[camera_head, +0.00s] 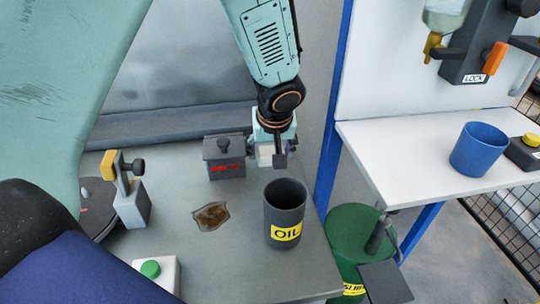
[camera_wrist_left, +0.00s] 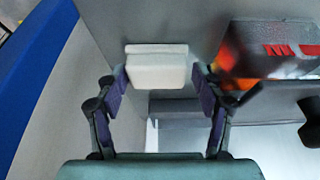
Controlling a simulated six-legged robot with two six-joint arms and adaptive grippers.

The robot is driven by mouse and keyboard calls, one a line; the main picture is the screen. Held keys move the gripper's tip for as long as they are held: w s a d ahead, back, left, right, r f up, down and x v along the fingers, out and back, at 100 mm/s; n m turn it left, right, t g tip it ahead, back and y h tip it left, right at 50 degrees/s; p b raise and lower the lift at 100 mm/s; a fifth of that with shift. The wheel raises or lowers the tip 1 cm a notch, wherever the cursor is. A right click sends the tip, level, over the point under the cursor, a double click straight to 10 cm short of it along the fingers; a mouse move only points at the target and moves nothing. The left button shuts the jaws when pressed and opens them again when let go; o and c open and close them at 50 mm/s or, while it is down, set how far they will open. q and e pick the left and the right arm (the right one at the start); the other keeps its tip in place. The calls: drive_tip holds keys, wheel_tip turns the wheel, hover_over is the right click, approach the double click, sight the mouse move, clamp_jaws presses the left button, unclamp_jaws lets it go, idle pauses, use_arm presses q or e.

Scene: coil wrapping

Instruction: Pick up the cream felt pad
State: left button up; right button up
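The cream felt pad (camera_wrist_left: 157,68) is a small pale block in the left wrist view, between the tips of my left gripper (camera_wrist_left: 161,85). The gripper's fingers stand open on either side of it. The left fingertip is very close to the pad, and a narrow gap shows at the right one. I cannot tell whether the left tip touches it. In the head view my left gripper (camera_head: 270,155) points down behind the black OIL cup, with a bit of the pad (camera_head: 265,154) showing between its fingers. My right gripper is not in view.
A dark grey box with red marking (camera_head: 224,165) stands just left of the gripper. The OIL cup (camera_head: 285,215) is in front. A brown stain (camera_head: 211,215) and a green button (camera_head: 150,269) are on the table. A green bin (camera_head: 350,245) stands right, below a blue cup (camera_head: 479,150).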

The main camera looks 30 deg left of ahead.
sight(273, 152)
use_arm(q)
drive_tip(key=shift+w+d, duration=0.15)
drive_tip(key=shift+d, duration=0.2)
drive_tip(key=c, duration=0.4)
drive_tip(key=shift+a, duration=0.15)
drive_tip(key=shift+c, duration=1.4)
wheel_tip(273, 152, up, 9)
drive_tip(key=p, duration=0.3)
drive_tip(key=shift+r+p, duration=0.35)
drive_tip(key=shift+r, duration=0.1)
drive_tip(key=o, duration=0.5)
drive_tip(key=c, duration=0.4)
drive_tip(key=shift+c, duration=0.2)
